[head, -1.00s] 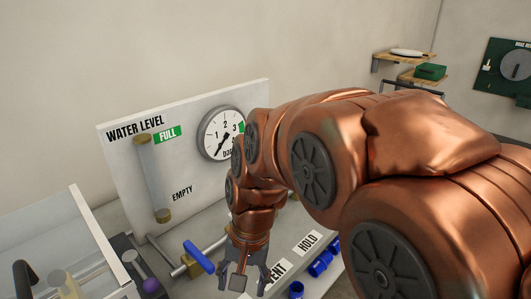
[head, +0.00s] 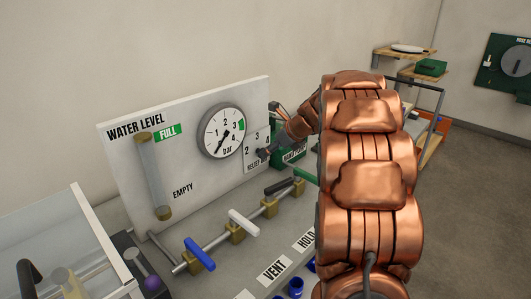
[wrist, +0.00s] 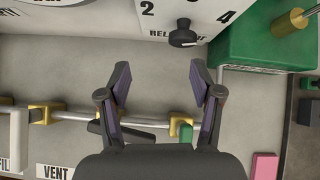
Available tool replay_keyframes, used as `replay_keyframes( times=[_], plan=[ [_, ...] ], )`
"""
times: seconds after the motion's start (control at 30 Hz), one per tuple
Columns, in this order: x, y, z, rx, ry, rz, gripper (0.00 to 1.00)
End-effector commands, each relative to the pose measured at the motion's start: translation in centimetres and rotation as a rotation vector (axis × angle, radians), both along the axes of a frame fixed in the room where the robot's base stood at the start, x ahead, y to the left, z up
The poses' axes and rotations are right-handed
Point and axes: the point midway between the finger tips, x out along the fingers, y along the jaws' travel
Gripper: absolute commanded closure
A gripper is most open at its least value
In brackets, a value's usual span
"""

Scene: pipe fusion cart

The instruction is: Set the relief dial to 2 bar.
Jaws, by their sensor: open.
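The relief dial's plate (head: 248,160) is at the right end of the white panel in the head view, with 2, 3 and 4 readable. In the wrist view its dark knob (wrist: 183,37) is at the top, right of centre, below the numbers. I cannot tell for sure which number the knob points to. My gripper (wrist: 160,78) is open and empty, its fingers apart and short of the knob. The knob is not between the fingers. In the head view my gripper is small and dark by the plate, partly hidden by my arm.
A round bar gauge (head: 222,131) is left of the dial, its needle pointing down-left. A pipe with blue, white and dark valve handles (head: 243,223) runs below. A green box (wrist: 262,35) stands close on the dial's right. A pink block (wrist: 264,166) is at lower right.

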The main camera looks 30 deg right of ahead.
Motion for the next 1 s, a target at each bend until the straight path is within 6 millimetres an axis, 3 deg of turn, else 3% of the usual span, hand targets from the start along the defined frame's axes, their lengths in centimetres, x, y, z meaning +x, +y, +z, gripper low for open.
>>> replay_keyframes(
  times=[0.1, 0.2, 0.7, 1.0],
  plan=[
    [0.6, -2.1, 0.1, 0.048, -0.015, -0.081, 0.35],
    [1.0, -2.7, 0.0, 0.064, -0.019, -0.108, 0.35],
    [5.3, -1.7, -4.4, 0.065, -0.019, -0.108, 0.35],
    [6.2, -1.5, -5.3, 0.063, -0.020, -0.109, 0.35]
  ],
)
